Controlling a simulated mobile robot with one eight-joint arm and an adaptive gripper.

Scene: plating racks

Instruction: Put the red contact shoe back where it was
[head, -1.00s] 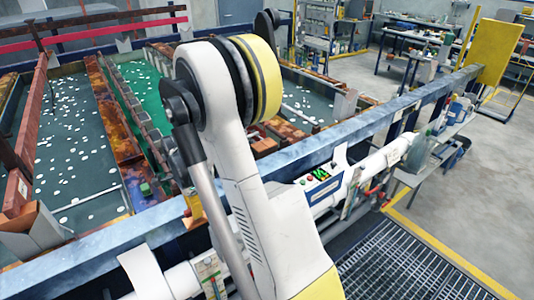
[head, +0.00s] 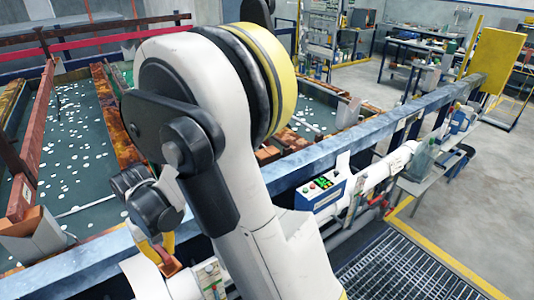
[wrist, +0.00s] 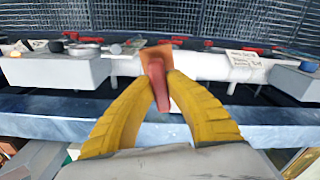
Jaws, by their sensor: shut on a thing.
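My gripper (wrist: 157,82) has its two ribbed yellow fingers closed on the red contact shoe (wrist: 158,75), a red piece with a broader orange-brown end beyond the fingertips. In the head view my gripper (head: 160,246) is at the lower left, partly behind my arm, with the shoe (head: 170,268) below its fingers. The shoe is held near the blue rail (head: 80,270) and the white pipe (head: 182,283). I cannot tell whether it touches either one.
Tanks with white floating balls (head: 75,150) lie behind the blue rail. A blue control box (head: 320,191) stands on the rail's near side. Floor grating (head: 400,275) is at the lower right. In the wrist view, white ledges (wrist: 55,72) carry small items.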

